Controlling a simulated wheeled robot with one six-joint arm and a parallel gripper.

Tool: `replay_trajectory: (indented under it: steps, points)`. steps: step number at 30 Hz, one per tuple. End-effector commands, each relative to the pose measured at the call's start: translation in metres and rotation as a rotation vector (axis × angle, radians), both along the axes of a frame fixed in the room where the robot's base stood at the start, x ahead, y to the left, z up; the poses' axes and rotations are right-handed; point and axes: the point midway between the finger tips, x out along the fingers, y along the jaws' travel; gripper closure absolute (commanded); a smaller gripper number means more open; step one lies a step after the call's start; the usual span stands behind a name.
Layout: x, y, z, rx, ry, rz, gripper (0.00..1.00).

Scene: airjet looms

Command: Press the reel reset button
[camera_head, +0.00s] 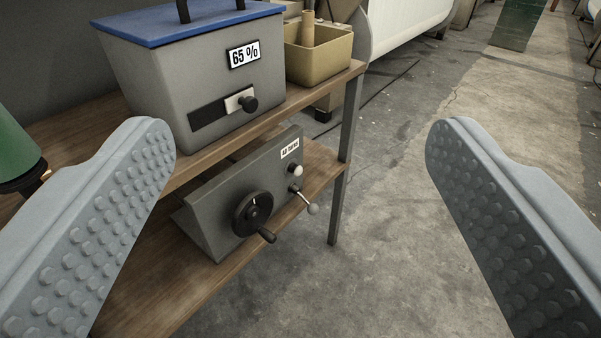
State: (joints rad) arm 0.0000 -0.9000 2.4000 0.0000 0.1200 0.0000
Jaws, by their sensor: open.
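My gripper (300,138) is wide open and empty, with one grey studded finger at each side of the view. No button marked as the reel reset button can be made out. Between the fingers and beyond them, a grey slanted control box (215,215) stands on the lower shelf of a wooden rack. It has a black handwheel (252,213), a small pale round knob or button (296,170), a lever with a pale ball end (312,209) and a small label (290,149) too small to read surely. My fingers touch nothing.
A grey bin (190,85) with a blue lid, a "65 %" label and a black slider knob stands on the upper shelf (215,148). Beside it is a yellow box (318,60) holding a tube. A green object (15,150) is at left.

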Motion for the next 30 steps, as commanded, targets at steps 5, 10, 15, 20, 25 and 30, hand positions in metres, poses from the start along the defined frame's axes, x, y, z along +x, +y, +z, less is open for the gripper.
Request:
replay_trajectory:
  steps: [5,10,15,20,25,30]
  points:
    - [0.0,0.0,0.0,0.0,0.0,0.0,0.6]
    - [0.0,0.0,0.0,0.0,0.0,0.0,0.93]
    - [0.0,0.0,0.0,0.0,0.0,0.0,1.0]
    - [0.0,0.0,0.0,0.0,0.0,0.0,1.0]
    - [0.0,0.0,0.0,0.0,0.0,0.0,1.0]
    - [0.0,0.0,0.0,0.0,0.0,0.0,1.0]
